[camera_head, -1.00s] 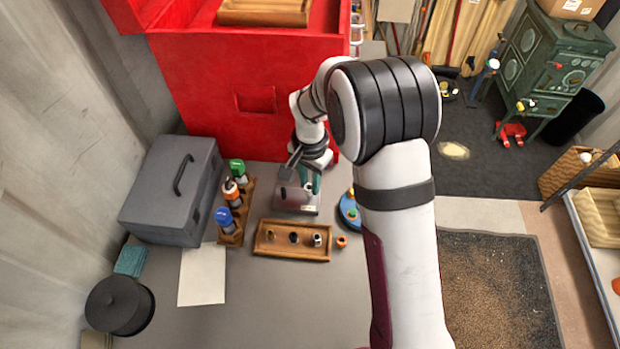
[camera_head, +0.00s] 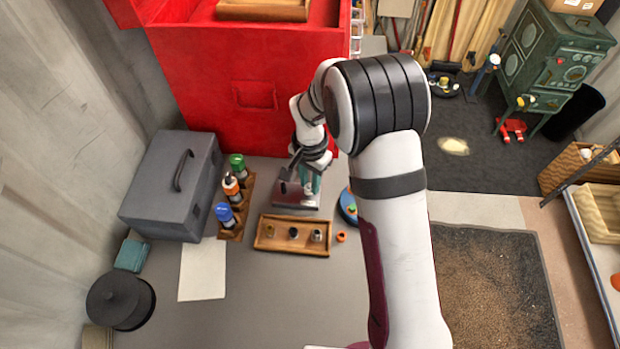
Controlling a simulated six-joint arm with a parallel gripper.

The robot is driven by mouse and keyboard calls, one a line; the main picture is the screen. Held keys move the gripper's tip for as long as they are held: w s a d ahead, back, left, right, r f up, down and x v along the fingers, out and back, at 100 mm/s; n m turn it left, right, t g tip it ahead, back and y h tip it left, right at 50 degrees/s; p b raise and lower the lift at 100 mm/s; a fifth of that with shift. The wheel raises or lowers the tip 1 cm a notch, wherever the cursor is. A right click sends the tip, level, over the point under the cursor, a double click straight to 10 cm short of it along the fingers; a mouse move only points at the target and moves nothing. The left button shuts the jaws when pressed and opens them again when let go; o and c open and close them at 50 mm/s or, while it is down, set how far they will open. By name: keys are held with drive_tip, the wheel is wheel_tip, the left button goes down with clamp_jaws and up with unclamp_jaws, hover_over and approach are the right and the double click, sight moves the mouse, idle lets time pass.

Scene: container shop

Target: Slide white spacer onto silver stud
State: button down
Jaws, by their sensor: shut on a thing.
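My gripper (camera_head: 306,182) is small and far off, pointing down over a grey metal block or plate (camera_head: 294,199) in front of the red cabinet. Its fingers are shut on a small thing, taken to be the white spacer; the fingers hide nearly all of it. I cannot make out the silver stud for certain; the gripper covers part of the plate. I cannot tell whether the spacer touches a stud.
A wooden tray (camera_head: 292,251) in front holds a brass, a black and a silver piece. An orange ring (camera_head: 341,237) lies right of it. A blue round base (camera_head: 347,207) is partly behind my arm. A bottle rack (camera_head: 232,236) and grey toolbox (camera_head: 165,195) stand left.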

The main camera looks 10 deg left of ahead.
drive_tip(key=shift+f, duration=0.1)
drive_tip(key=c, duration=0.7)
unclamp_jaws()
drive_tip(key=shift+o, duration=0.2)
wheel_tip(320, 180, up, 7)
idle(0.5)
